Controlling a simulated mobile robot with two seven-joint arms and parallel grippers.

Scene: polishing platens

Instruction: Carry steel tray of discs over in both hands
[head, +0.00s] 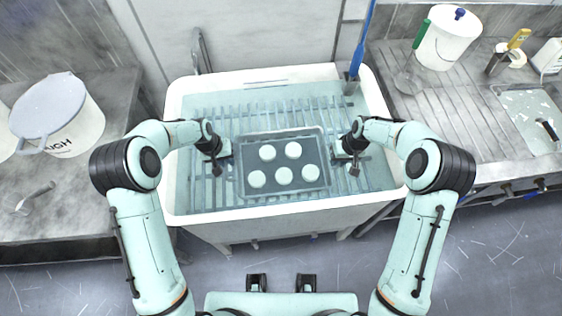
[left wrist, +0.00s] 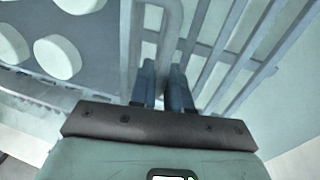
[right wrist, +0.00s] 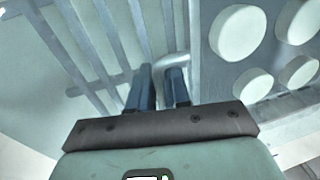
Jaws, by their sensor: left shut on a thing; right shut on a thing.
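The steel tray (head: 244,190) is a dark rectangular tray holding several round white discs (head: 284,175). It is inside the white sink (head: 172,150), over or on the slatted rack; I cannot tell whether it touches the slats. My left gripper (head: 223,152) is shut on the tray's left handle, a grey bar that runs between its blue fingers (left wrist: 167,85). My right gripper (head: 346,153) is shut on the right handle, seen between its fingers (right wrist: 164,88) in the right wrist view. The tray looks about level, and the discs lie flat in it.
A slatted rack (head: 205,118) spans the sink, whose raised rim surrounds the tray. A blue-handled brush (head: 360,50) stands at the back right corner. A lidded bucket (head: 72,125) is on the left counter; a white bucket (head: 445,45) and tools are on the right drainer.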

